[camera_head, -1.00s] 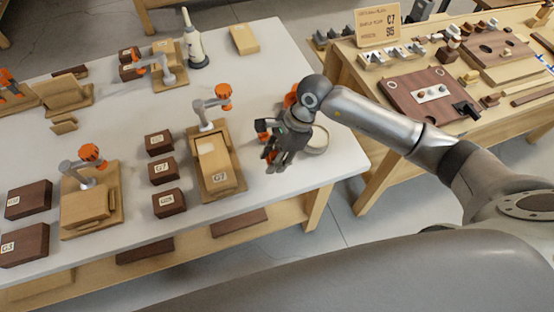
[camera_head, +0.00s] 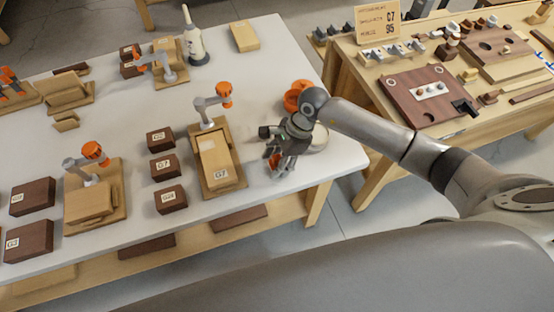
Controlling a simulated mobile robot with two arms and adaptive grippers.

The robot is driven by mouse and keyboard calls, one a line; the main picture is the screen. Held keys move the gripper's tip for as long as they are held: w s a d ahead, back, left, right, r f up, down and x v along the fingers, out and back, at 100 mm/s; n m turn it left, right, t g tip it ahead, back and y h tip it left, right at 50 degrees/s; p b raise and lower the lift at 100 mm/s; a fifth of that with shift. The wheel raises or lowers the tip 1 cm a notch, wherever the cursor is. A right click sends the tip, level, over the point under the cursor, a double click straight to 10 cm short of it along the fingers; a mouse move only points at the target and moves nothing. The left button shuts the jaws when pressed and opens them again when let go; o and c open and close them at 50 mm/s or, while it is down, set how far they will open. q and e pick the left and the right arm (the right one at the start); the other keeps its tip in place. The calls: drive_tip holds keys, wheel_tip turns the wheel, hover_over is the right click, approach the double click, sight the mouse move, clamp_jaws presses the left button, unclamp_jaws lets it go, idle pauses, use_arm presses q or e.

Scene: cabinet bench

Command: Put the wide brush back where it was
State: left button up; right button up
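My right gripper (camera_head: 282,168) reaches in from the right and points down at the right end of the white table (camera_head: 255,200). No brush shape is clear in the view. A round pale dish (camera_head: 319,139) sits just right of the gripper, partly hidden by it. An orange round thing (camera_head: 298,92) stands behind the gripper, partly hidden by my arm. My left gripper is out of view.
A wooden block in a clamp stand (camera_head: 216,165) lies left of the gripper, with several dark labelled blocks (camera_head: 165,167) beyond. A white bottle-like thing (camera_head: 194,45) stands at the back. A second bench (camera_head: 470,70) with boards and a sign is at right.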

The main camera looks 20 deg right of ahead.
drive_tip(key=shift+r, duration=0.1)
drive_tip(key=shift+d+r, duration=0.1)
drive_tip(key=shift+r, duration=0.1)
drive_tip(key=b+v, duration=0.2)
drive_tip(key=v, duration=0.9)
drive_tip(key=shift+r+b, duration=0.35)
drive_tip(key=shift+b, duration=0.05)
